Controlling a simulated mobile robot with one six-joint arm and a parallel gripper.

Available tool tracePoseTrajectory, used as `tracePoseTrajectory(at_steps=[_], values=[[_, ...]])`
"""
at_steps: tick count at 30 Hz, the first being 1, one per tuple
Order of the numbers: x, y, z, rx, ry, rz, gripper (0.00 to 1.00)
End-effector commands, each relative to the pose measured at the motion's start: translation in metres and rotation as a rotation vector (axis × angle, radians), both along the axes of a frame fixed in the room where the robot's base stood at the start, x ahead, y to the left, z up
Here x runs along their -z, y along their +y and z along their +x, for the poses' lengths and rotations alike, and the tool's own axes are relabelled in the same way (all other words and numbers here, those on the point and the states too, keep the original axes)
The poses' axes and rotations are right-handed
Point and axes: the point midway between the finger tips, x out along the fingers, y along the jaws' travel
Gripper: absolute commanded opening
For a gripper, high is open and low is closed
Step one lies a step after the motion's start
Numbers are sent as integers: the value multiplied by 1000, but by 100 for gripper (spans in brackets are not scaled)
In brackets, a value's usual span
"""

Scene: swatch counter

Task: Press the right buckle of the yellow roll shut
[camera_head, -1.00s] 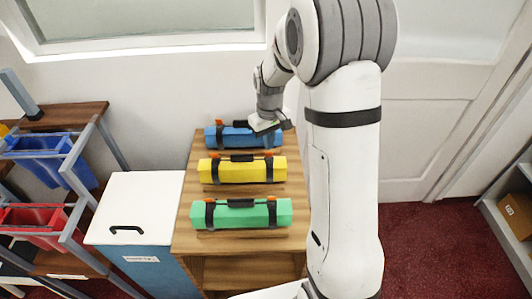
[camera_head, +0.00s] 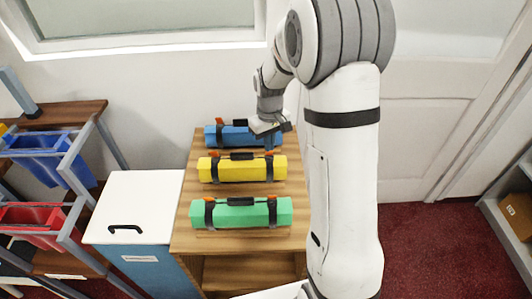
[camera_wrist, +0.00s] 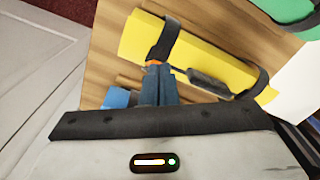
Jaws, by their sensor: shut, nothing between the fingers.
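The yellow roll (camera_head: 240,170) lies on the wooden counter between the blue and green rolls, with two dark straps and a black handle. Its right buckle is an orange piece (camera_head: 269,155) at the top of the right strap (camera_head: 269,170). In the wrist view the yellow roll (camera_wrist: 200,50) lies ahead, and the orange buckle (camera_wrist: 153,63) shows right at my fingertips. My gripper (camera_wrist: 154,76) is shut and empty. In the head view it is over the right end of the blue roll (camera_head: 226,136). Whether the fingers touch the buckle cannot be told.
The green roll (camera_head: 240,213) lies at the front of the wooden counter (camera_head: 185,230). A white-lidded blue bin (camera_head: 135,195) stands to the left, with a rack of blue and red crates beyond. A wall is close behind the counter.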

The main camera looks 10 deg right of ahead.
Motion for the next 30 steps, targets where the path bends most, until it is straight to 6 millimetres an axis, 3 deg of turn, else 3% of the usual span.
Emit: tracePoseTrajectory(at_steps=[30], values=[[22, 1, -4, 0, 0, 0, 0]])
